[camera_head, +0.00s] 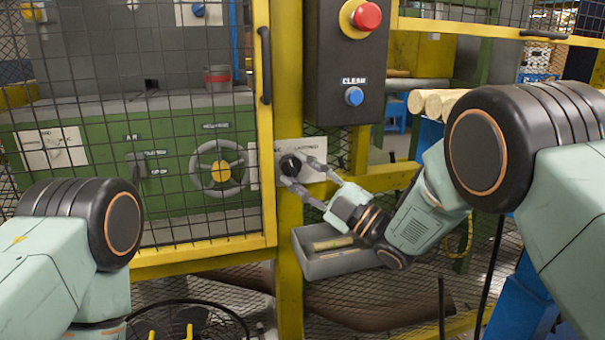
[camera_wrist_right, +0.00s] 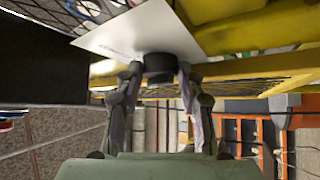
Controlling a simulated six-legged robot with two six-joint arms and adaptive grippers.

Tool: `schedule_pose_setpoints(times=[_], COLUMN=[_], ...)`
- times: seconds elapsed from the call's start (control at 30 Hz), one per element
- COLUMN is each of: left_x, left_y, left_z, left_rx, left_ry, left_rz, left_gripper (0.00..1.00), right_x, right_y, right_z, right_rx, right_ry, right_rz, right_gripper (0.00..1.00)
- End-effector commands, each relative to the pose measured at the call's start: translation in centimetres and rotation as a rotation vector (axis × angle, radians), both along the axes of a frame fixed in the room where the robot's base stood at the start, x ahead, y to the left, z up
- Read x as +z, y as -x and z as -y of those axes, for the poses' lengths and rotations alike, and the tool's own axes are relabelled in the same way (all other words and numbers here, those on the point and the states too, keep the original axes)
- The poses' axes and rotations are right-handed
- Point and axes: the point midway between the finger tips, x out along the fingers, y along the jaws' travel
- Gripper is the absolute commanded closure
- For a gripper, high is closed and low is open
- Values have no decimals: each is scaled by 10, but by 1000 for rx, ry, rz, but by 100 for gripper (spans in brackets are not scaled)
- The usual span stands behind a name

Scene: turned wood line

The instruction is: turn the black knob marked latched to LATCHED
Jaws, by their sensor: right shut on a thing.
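The black knob (camera_head: 290,165) sits on a white label plate (camera_head: 318,172) on the yellow post, in the head view. Lettering shows on the plate, partly hidden by my fingers. My right gripper (camera_head: 296,169) reaches in from the right and is shut on the knob, one finger above and one below. In the right wrist view the knob (camera_wrist_right: 159,66) is dark and round between the two fingertips, against the white plate (camera_wrist_right: 140,38). The knob's exact pointing direction cannot be made out. Of my left arm only a link shows at lower left; its gripper is out of view.
A black control box (camera_head: 345,90) with a red button (camera_head: 367,16) and a blue button (camera_head: 354,96) is above the knob. A grey tray (camera_head: 337,262) hangs just below my right gripper. A yellow-framed mesh door (camera_head: 268,120) stands left of the post.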

Motion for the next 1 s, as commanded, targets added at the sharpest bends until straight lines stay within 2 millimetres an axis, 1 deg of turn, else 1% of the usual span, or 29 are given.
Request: schedule_pose_setpoints(times=[0.03,0.1,0.3,0.43,0.7,0.73,0.9,0.97,1.0], left_x=[-1,-1,1,2,2,2,2,2,2], left_y=[0,0,0,0,0,0,0,0,0], left_z=[0,0,0,0,0,0,0,0,0], left_rx=[0,0,0,0,0,0,0,0,0], left_ry=[0,0,0,0,0,0,0,0,0], left_rz=[0,0,0,0,0,0,0,0,0], left_gripper=[39,39,39,39,39,39,39,39,39], right_x=[-3,-4,-4,-4,-4,-4,-4,-4,-4], right_y=[0,0,1,1,1,1,1,1,1], right_z=[-1,-2,-3,-3,-3,-3,-3,-3,-3], right_rx=[0,1,-1,-2,-2,-2,-2,-2,-1], right_ry=[-44,-110,-240,-270,-271,-271,-270,-270,-269], right_rz=[-17,-37,-78,-87,-87,-87,-87,-87,-86], right_gripper=[93,93,93,93,93,59,45,40,39])
